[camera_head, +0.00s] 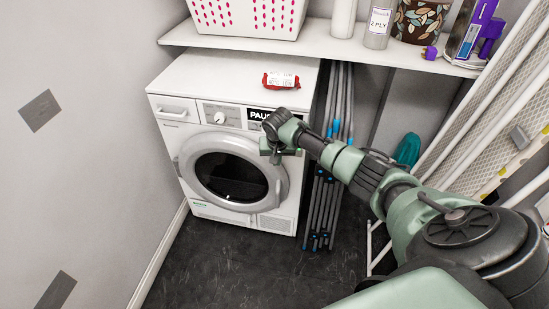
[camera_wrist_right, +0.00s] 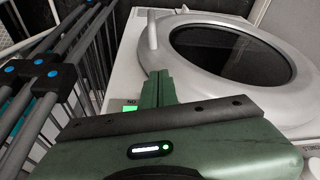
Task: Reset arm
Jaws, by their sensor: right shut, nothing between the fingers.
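My right arm (camera_head: 345,160) comes in from the right in the head view and reaches toward the front of a white dryer. My right gripper (camera_head: 272,153) is in front of the dryer's upper right, near the right edge of its round door. In the right wrist view the gripper's green fingers (camera_wrist_right: 157,88) are together with nothing between them. The dryer door (camera_head: 232,180) looks closed, with a grey ring and dark glass; it also shows in the right wrist view (camera_wrist_right: 230,55). My left gripper is not in view.
A red packet (camera_head: 281,80) lies on the dryer top. Folded grey racks with blue joints (camera_head: 325,190) stand right of the dryer. A shelf (camera_head: 320,42) above holds a pink-dotted basket (camera_head: 247,15) and bottles. White poles lean at right. The dark floor (camera_head: 225,270) in front is clear.

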